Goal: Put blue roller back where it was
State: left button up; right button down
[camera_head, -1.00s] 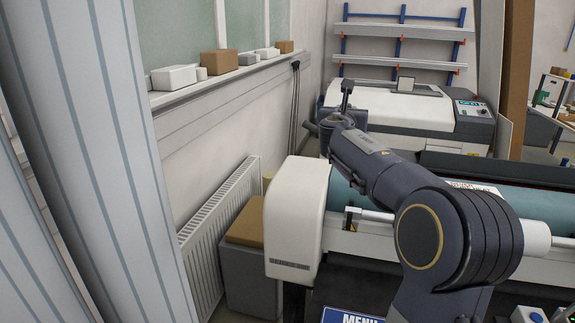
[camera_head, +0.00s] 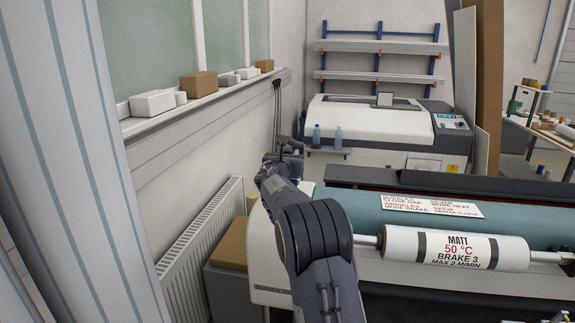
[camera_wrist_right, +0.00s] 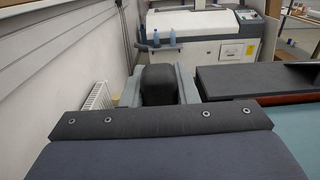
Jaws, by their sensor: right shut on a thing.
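A broad blue-green roller (camera_head: 345,205) lies across the machine at the right, with a printed card on it. Its edge also shows at the right of the right wrist view (camera_wrist_right: 300,120). No separate, smaller blue roller can be made out. My right gripper (camera_head: 284,148) is at the far end of my arm, above the machine's white left end. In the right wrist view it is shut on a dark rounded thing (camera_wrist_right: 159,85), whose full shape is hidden. My left gripper is out of view.
A white roller (camera_head: 455,249) with MATT lettering sits on a bar in front. Blue bottles (camera_head: 317,135) stand on a small shelf beyond my gripper, before a white machine (camera_head: 370,125). A radiator (camera_head: 205,240) and a wall ledge with boxes (camera_head: 198,85) are at the left.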

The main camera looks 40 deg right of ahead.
notch_tip(320, 180, down, 2)
jog(key=shift+s+a+f+b, duration=0.15)
jog(key=shift+f+b, duration=0.05)
jog(key=shift+b, duration=0.1)
jog(key=shift+a+f, duration=0.25)
jog(key=shift+f, duration=0.05)
jog(key=shift+a+f, duration=0.1)
jog(key=shift+f, duration=0.15)
jog(key=c, duration=1.1)
grip_release()
jog(key=shift+r, duration=0.1)
